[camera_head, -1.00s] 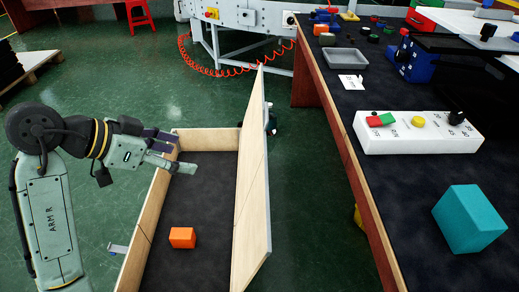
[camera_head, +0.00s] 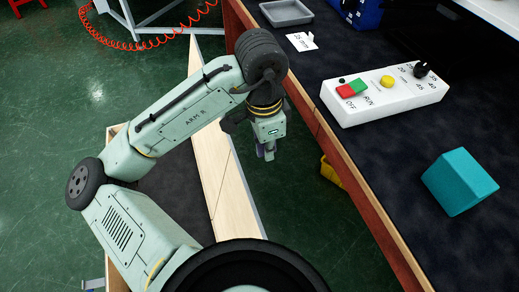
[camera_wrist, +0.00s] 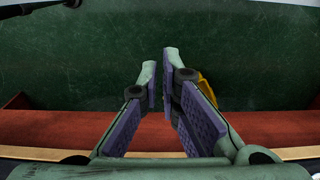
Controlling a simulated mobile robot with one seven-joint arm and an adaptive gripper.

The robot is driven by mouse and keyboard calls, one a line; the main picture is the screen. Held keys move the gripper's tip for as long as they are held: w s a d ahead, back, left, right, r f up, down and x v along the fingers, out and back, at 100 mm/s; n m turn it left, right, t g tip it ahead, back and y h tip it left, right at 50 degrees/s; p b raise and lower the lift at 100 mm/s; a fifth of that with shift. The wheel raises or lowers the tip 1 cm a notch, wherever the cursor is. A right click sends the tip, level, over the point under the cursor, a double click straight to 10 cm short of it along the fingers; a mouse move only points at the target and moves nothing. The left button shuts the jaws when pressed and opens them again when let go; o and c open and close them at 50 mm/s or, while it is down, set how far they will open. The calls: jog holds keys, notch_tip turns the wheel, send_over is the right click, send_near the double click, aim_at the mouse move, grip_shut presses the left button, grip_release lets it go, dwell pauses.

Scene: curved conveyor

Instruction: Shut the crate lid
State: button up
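The crate (camera_head: 117,131) stands on the floor at the lower left of the head view, largely hidden by my arm. Its pale wooden lid (camera_head: 222,178) stands raised along the crate's right side, edge up. My gripper (camera_head: 266,153) points down just right of the lid, in the gap between the lid and the workbench. In the wrist view my gripper (camera_wrist: 160,72) has its two fingers apart with a narrow gap and nothing between them. The lid cannot be made out in the wrist view. I cannot tell whether the gripper touches the lid.
The dark-topped workbench (camera_head: 400,235) runs close along the right. A yellow object (camera_head: 331,172) shows beside the bench. Open green floor (camera_head: 50,190) lies left.

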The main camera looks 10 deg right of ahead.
notch_tip(320, 180, down, 8)
jog(key=shift+d+f+b, duration=0.15)
jog(key=shift+f+b, duration=0.1)
jog(key=shift+b, duration=0.15)
grip_shut()
jog(key=shift+s+a+r+p, duration=0.1)
jog(key=shift+a+r+p, duration=0.1)
jog(key=shift+a, duration=0.4)
jog(key=shift+s+a+r+p, duration=0.1)
jog(key=shift+a+r, duration=0.1)
jog(key=shift+a, duration=0.35)
jog(key=shift+s+a+r+p, duration=0.1)
jog(key=shift+a+r, duration=0.1)
jog(key=shift+a, duration=0.4)
jog(key=shift+a, duration=0.1)
